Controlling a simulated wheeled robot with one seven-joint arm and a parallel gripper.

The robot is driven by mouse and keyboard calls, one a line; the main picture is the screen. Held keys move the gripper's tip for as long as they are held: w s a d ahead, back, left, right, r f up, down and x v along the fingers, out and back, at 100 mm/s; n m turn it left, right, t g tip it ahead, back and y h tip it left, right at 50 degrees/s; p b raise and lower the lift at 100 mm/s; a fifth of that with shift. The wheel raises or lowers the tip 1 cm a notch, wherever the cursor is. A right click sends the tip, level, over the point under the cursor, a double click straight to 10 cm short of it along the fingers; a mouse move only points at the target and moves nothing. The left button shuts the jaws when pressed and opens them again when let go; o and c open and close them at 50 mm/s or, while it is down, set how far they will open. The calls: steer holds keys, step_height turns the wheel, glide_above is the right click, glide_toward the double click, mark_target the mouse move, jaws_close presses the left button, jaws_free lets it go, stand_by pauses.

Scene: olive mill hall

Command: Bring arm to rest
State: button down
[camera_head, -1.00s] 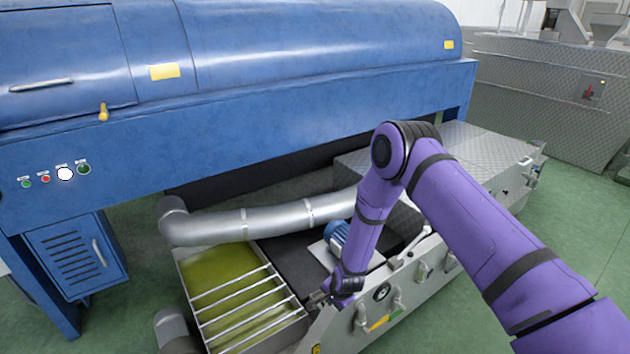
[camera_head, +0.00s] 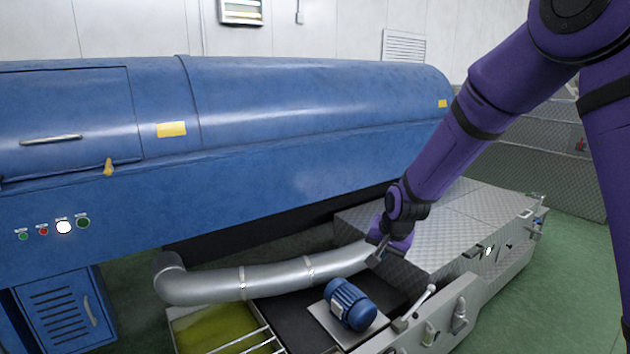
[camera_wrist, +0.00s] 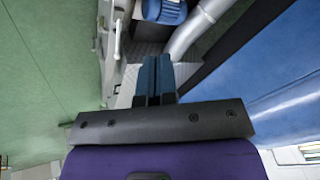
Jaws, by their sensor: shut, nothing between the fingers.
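My gripper (camera_head: 379,252) is at the end of my purple arm, above the metal-plated machine base, near the right end of the silver pipe (camera_head: 275,281). In the wrist view its two dark fingers (camera_wrist: 154,75) lie side by side, shut with nothing between them. In the head view the arm comes in from the upper right and slopes down to the left. The fingers are small and dark in the head view. Whether they touch the pipe cannot be told there.
A large blue machine (camera_head: 300,150) fills the back and left. A blue motor (camera_head: 350,303) sits below the gripper; it also shows in the wrist view (camera_wrist: 164,10). A tray of green-yellow oil (camera_head: 205,332) lies at the lower left. Green floor (camera_head: 575,285) is clear at right.

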steer(key=s+d+r+n, duration=0.1)
steer(key=s+d+r, duration=0.3)
steer(key=s+r, duration=0.45)
steer(key=s+d+r+n, duration=0.1)
steer(key=s+d+r, duration=0.5)
steer(key=r, duration=0.4)
steer(key=s+d+r+n, duration=0.1)
steer(key=s+d+r, duration=0.1)
steer(key=s, duration=0.8)
steer(key=s+d+r+n+t+h, duration=0.1)
steer(key=s+d+r, duration=0.1)
steer(key=s, duration=0.8)
steer(key=shift+s+d+r+n+h, duration=0.15)
steer(key=shift+s+r+n+h, duration=0.15)
steer(key=shift+s+r, duration=0.05)
